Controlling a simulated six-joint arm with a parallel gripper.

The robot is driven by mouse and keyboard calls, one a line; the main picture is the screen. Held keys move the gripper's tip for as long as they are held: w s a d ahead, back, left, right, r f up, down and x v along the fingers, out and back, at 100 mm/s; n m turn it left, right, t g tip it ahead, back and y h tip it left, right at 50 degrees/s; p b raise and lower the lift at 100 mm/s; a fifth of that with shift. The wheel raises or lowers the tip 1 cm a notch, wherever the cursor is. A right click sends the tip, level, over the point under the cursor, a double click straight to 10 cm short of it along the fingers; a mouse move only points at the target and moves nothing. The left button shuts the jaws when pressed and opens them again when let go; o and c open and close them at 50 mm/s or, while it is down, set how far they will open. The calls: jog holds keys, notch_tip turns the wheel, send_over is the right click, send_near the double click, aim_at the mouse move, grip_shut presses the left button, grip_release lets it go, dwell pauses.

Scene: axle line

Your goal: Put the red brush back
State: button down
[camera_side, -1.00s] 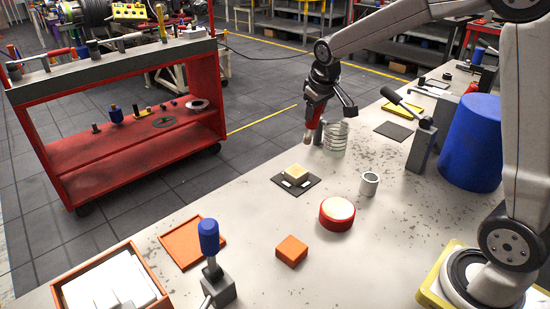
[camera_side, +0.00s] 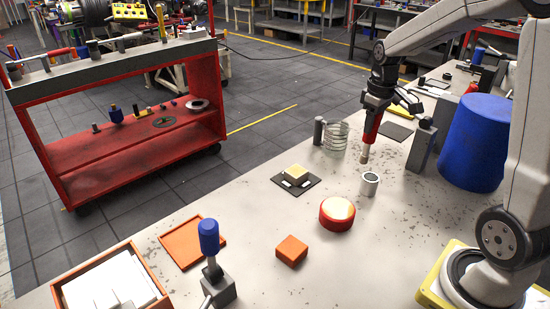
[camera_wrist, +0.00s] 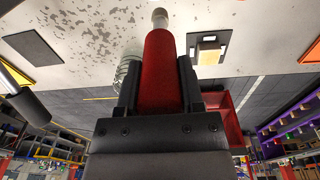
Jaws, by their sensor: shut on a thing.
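My gripper (camera_side: 377,103) is shut on the red brush (camera_side: 372,127) and holds it upright with its pale tip pointing down. In the wrist view the red brush (camera_wrist: 160,70) lies between the two black fingers (camera_wrist: 158,95). In the side view the tip is just above and slightly left of a small white cup (camera_side: 370,184). The tip appears apart from the cup, though the exact depth gap is hard to tell.
A wire coil (camera_side: 335,140) with a grey post (camera_side: 319,131) stands left of the brush. A lever stand (camera_side: 420,146) and blue bin (camera_side: 474,143) stand right. A red round tin (camera_side: 337,214), orange block (camera_side: 292,250) and dark pad (camera_side: 282,180) lie nearer.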

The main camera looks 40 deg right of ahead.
notch_tip(320, 180, down, 8)
jog(key=s+d, duration=0.1)
jog(key=s, duration=0.1)
jog(key=shift+s+f+g, duration=0.15)
jog(key=shift+s+g, duration=0.05)
jog(key=shift+g, duration=0.1)
dwell(0.8)
jog(key=shift+f, duration=0.1)
jog(key=shift+c, duration=1.1)
grip_release()
notch_tip(320, 180, up, 12)
